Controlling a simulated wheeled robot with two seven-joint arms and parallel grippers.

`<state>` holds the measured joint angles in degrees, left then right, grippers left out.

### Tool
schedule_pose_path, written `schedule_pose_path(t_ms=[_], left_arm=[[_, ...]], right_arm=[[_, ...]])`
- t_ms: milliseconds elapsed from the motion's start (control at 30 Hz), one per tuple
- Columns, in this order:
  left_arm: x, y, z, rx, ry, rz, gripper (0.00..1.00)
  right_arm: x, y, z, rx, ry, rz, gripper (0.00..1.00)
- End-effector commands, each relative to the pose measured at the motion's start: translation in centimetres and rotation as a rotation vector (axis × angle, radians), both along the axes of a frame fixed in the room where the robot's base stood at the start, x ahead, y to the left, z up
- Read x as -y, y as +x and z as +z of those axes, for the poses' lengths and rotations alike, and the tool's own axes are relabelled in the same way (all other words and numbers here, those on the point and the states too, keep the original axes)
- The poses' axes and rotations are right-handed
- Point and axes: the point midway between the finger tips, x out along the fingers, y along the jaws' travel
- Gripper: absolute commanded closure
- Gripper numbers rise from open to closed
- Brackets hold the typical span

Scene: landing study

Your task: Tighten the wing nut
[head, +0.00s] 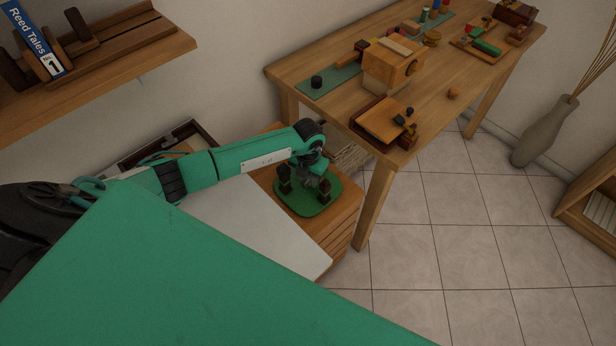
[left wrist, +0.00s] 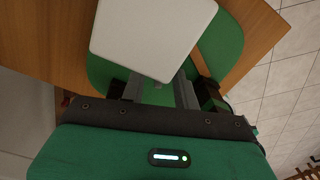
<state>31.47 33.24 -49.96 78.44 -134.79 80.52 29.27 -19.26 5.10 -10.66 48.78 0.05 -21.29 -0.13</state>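My left gripper (head: 312,178) reaches down over a round-cornered green mat (head: 308,208) on a low wooden cabinet. Dark brown upright blocks (head: 325,197) stand around the gripper on the mat. In the left wrist view my left gripper's grey fingers (left wrist: 160,92) have a gap between their visible parts. A pale grey plate (left wrist: 150,35) with rounded corners covers their tips there, so whether they hold anything is hidden. The green mat also shows in the left wrist view (left wrist: 228,55). I cannot make out the wing nut. My right gripper is in neither view.
A wooden table (head: 470,80) with several small wooden assemblies stands behind and right; its near leg (head: 375,205) is close to the cabinet (head: 340,232). A white panel (head: 255,235) lies left of the mat. A shelf (head: 120,50) hangs upper left. The tiled floor at right is open.

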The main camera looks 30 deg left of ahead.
Motion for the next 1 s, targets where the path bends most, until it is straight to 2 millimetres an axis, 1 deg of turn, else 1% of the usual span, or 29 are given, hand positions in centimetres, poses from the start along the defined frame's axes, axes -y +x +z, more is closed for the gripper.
schedule_pose_path(t_ms=[67, 100, 233, 267, 467, 633, 767, 1000], left_arm=[[0.0, 0.0, 0.0, 0.0, 0.0, 0.0, 0.69], [0.0, 0.0, 0.0, 0.0, 0.0, 0.0, 0.73], [0.0, 0.0, 0.0, 0.0, 0.0, 0.0, 0.99], [0.0, 0.0, 0.0, 0.0, 0.0, 0.0, 1.0], [0.0, 0.0, 0.0, 0.0, 0.0, -0.004, 1.0], [0.0, 0.0, -0.1, 0.0, 0.0, -0.043, 1.0], [-0.1, 0.1, -0.1, 0.001, 0.002, -0.109, 1.0], [-0.1, 0.1, -0.2, 0.0, 0.001, -0.283, 1.0]], right_arm=[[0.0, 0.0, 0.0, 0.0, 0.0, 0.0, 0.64], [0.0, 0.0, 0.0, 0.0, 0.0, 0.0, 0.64], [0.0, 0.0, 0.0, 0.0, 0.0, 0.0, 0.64], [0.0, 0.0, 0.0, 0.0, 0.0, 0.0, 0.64], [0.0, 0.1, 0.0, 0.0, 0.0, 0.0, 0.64], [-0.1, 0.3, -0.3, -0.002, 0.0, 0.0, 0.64], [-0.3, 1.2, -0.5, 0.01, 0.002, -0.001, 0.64], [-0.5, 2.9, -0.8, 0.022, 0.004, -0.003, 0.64]])
